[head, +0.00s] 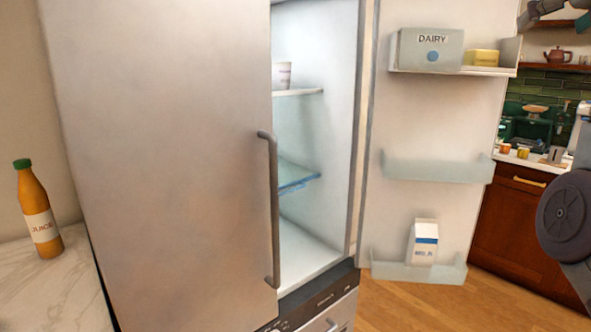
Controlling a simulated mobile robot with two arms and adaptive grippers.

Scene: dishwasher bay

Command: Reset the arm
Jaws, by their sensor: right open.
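My right arm comes in at the right edge, with a round dark joint showing. My right gripper (533,14) is at the top right corner, partly cut off by the frame edge. It is open, and I see nothing in it. It is apart from the open fridge door (440,120), to its right. My left gripper is not in view.
The fridge's left door (165,150) is shut; its right side is open. The open door holds a dairy box (430,50), a yellow pack (481,58) and a milk carton (423,243). A juice bottle (40,215) stands on the left counter (50,290). Wooden floor (420,305) is clear.

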